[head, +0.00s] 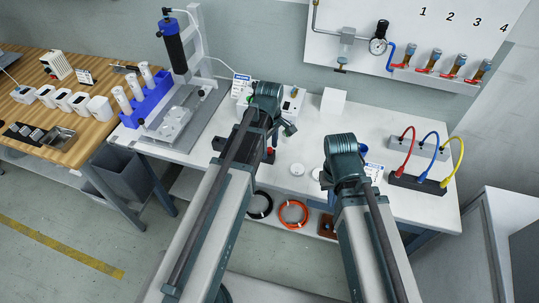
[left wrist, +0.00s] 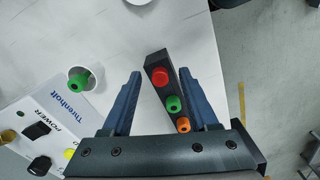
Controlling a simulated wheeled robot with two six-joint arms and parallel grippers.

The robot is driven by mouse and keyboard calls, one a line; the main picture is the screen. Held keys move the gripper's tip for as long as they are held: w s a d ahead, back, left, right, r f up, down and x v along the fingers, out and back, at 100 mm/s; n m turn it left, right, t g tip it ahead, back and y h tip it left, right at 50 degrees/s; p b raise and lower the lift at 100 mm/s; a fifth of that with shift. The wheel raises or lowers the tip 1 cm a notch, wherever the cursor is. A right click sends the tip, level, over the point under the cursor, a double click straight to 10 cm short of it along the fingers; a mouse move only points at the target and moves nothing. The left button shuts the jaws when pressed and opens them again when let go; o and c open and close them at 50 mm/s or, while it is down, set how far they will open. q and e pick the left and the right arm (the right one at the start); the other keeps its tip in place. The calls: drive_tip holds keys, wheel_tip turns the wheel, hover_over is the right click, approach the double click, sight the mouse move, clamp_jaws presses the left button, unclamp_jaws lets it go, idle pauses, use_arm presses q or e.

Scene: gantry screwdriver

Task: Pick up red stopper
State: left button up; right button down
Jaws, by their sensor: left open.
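The red stopper (left wrist: 159,77) stands at the far end of a narrow black holder (left wrist: 153,57) in the left wrist view. A green stopper (left wrist: 173,103) and an orange stopper (left wrist: 183,125) follow it in the same row. My left gripper (left wrist: 160,74) is open. In that view its fingertips lie to either side of the red stopper, with nothing gripped; the height gap is unclear. In the head view my left arm largely covers this spot, and a small red bit (head: 270,151) shows beside it. My right gripper's jaws are hidden behind my right arm in the head view.
The black holder lies near the table's right edge in the wrist view. White tabletop (left wrist: 170,25) is clear ahead.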

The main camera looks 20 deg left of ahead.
sight(269, 149)
use_arm(q)
clamp_jaws()
drive_tip(key=shift+r, duration=0.15)
idle(0.4)
wheel_tip(269, 149, up, 10)
drive_tip(key=p, duration=1)
drive_tip(key=shift+a, duration=0.1)
